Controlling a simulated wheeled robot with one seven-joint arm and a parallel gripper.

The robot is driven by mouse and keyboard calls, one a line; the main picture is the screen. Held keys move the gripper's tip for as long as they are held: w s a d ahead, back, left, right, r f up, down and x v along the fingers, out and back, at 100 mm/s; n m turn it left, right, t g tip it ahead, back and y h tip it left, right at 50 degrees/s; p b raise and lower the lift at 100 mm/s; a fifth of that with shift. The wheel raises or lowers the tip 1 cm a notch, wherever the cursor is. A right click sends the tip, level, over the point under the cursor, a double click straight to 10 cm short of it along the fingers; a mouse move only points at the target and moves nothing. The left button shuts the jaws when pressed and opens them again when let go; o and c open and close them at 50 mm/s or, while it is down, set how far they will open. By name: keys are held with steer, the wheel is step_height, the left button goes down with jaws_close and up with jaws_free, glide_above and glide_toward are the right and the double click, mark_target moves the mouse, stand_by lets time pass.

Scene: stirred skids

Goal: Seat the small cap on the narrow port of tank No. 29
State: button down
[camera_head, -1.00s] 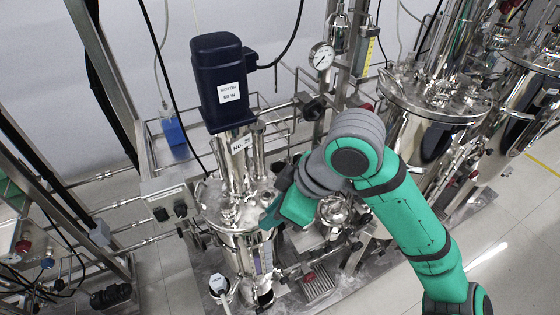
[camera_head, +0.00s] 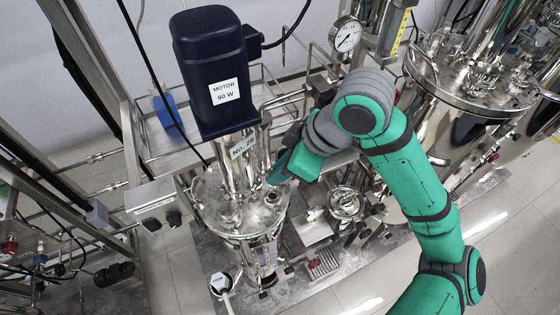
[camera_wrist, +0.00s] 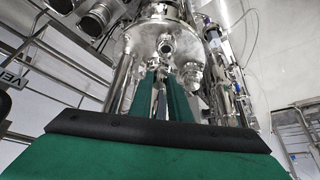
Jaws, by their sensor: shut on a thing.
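Tank No. 29 is the steel vessel with the label "No. 29" (camera_head: 243,147) on its neck, under a dark blue motor (camera_head: 212,75). Its round lid (camera_head: 240,222) carries several small fittings; I cannot tell which is the narrow port. My gripper (camera_head: 277,179) is at the right of the neck, tips pointing left and down over the right side of the lid. In the wrist view my green fingers (camera_wrist: 160,95) are close together, with steel fittings beyond them. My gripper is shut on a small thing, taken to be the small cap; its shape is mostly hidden.
A pressure gauge (camera_head: 345,34) and pipes stand behind my arm. A second large steel tank (camera_head: 470,95) is at the right. A steel frame and a grey box (camera_head: 155,196) are at the left. A white fitting (camera_head: 221,284) stands in front of the tank.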

steer(key=f, duration=0.3)
steer(key=shift+s+a+f, duration=0.2)
steer(key=shift+s+f, duration=0.1)
steer(key=shift+s, duration=0.1)
steer(key=shift+f, duration=0.7)
steer(key=shift+d, duration=0.15)
steer(key=shift+w, duration=0.15)
steer(key=shift+f, duration=0.8)
stand_by(1.1)
steer(key=c, duration=1.3)
jaws_free()
steer(key=shift+o, duration=0.2)
